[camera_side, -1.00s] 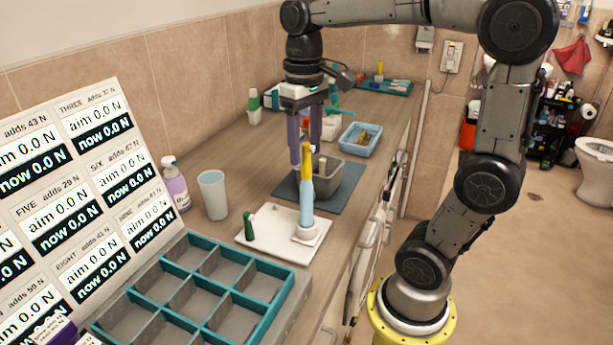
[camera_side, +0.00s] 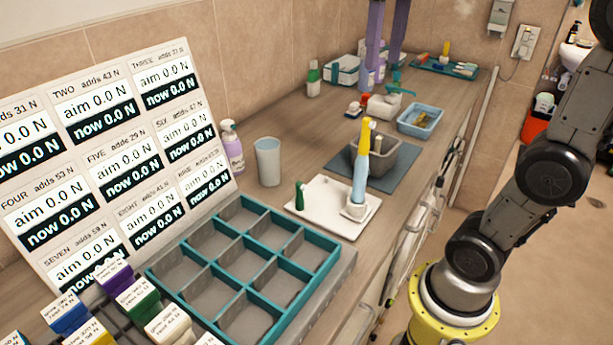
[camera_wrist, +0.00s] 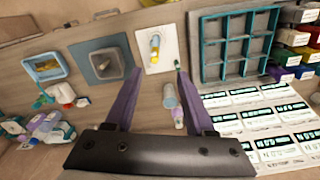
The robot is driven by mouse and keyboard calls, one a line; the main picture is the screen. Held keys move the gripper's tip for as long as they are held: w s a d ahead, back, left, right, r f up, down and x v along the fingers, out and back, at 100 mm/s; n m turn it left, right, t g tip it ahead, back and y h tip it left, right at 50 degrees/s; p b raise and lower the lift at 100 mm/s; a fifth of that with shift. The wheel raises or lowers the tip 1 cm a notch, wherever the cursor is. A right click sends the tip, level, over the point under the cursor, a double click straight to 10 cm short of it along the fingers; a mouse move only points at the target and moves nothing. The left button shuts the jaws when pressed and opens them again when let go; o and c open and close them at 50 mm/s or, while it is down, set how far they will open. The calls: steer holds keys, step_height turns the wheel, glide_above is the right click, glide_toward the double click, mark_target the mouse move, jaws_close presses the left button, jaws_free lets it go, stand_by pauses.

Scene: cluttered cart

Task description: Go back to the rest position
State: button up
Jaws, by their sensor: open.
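My gripper (camera_side: 382,65) is at the top edge of the side view, with only its two purple fingers showing. They are apart and empty, high above the counter. In the wrist view the open fingers (camera_wrist: 158,78) reach forward with nothing between their tips. A blue and yellow electric toothbrush (camera_side: 361,170) stands upright on its white base on a white tray (camera_side: 327,222). It also shows in the wrist view (camera_wrist: 154,46), beyond the fingertips. A small dark green item (camera_side: 299,197) stands on the same tray.
A grey bin (camera_side: 395,165) sits on a dark mat, with a blue basin (camera_side: 420,118) behind it. A cup (camera_side: 268,162) and a purple pump bottle (camera_side: 232,150) stand by the wall. A teal divided tray (camera_side: 322,270) and a board of readouts (camera_side: 120,150) are in front.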

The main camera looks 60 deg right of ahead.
steer(key=s+a+f+n+t, duration=0.1)
steer(key=s+a+f+t, duration=0.1)
steer(key=f, duration=0.7)
steer(key=s+a+f+n+t, duration=0.2)
steer(key=s+f+t, duration=0.1)
steer(key=f, duration=0.6)
steer(key=shift+s+a+f, duration=0.2)
steer(key=shift+s+f, duration=0.2)
steer(key=shift+s, duration=0.35)
